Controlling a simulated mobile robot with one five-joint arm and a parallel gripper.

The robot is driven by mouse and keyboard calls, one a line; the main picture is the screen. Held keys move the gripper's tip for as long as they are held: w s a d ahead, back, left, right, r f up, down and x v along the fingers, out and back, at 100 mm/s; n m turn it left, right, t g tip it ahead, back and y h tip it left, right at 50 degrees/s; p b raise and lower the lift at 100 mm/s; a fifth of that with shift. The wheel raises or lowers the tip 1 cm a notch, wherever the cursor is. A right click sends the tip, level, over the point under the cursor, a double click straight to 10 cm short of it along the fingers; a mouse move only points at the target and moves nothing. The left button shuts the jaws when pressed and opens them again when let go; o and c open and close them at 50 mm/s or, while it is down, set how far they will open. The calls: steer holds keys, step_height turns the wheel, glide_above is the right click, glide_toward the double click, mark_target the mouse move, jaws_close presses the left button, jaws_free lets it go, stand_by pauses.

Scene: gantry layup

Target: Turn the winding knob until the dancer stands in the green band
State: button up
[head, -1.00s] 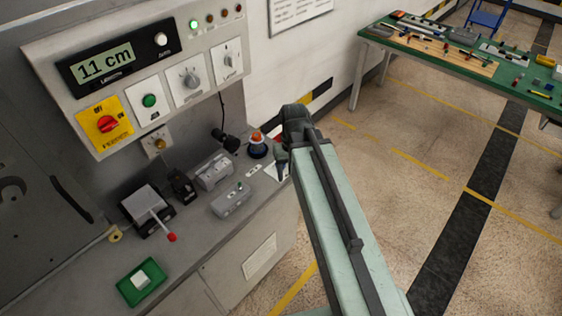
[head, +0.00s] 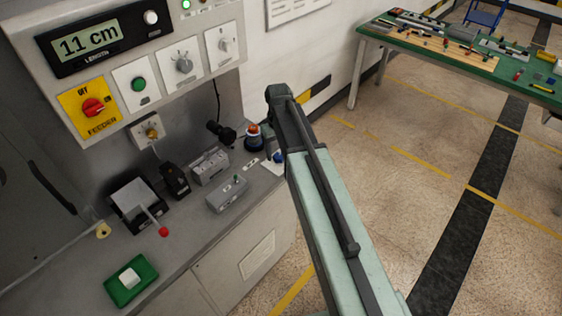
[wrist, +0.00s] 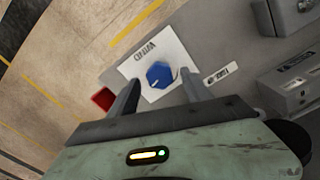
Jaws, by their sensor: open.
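The winding knob (wrist: 159,75) is blue, with a white pointer mark, on a white plate (wrist: 174,49) lettered WIND. In the wrist view it lies between the two fingers of my gripper (wrist: 160,78), which is open; I cannot tell whether either finger touches it. In the head view a bit of the blue knob (head: 279,157) shows at the counter's right end, beside my gripper (head: 272,145) and partly hidden by the arm. I cannot make out the dancer or a green band in either view.
A red-tipped lever (head: 163,231), grey boxes (head: 227,194) and a green tray (head: 131,281) with a white block stand left of my arm. A red part (wrist: 102,99) is near the left finger. Floor is free to the right.

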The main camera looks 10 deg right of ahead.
steer(key=shift+f+b, duration=0.35)
steer(key=shift+f, duration=0.6)
steer(key=shift+r, duration=0.1)
jaws_close()
steer(key=shift+d, duration=0.2)
steer(key=shift+a, duration=0.1)
